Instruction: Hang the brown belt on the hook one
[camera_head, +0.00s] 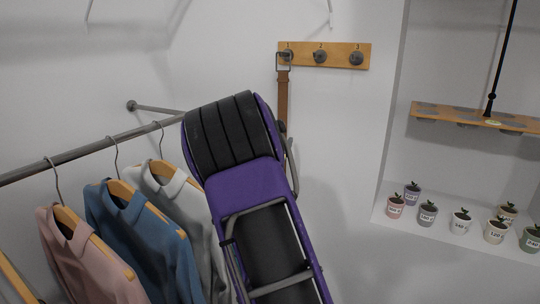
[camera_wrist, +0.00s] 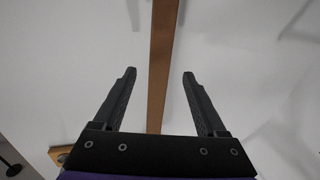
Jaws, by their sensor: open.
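The brown belt (camera_head: 282,98) hangs against the wall from hook one (camera_head: 287,56), the leftmost hook on the wooden rack (camera_head: 338,63). Its buckle (camera_head: 283,62) is at the hook, and its lower part is hidden behind my purple arm in the head view. In the wrist view the belt strap (camera_wrist: 160,70) runs vertically between the two fingers of my gripper (camera_wrist: 160,78). The gripper is open, with a visible gap on each side of the strap.
Hooks two (camera_head: 320,56) and three (camera_head: 356,58) are empty. A clothes rail (camera_head: 90,147) with several shirts (camera_head: 135,240) on hangers is at the left. A wall niche at the right holds several small plant pots (camera_head: 460,222) below a wooden shelf (camera_head: 475,118).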

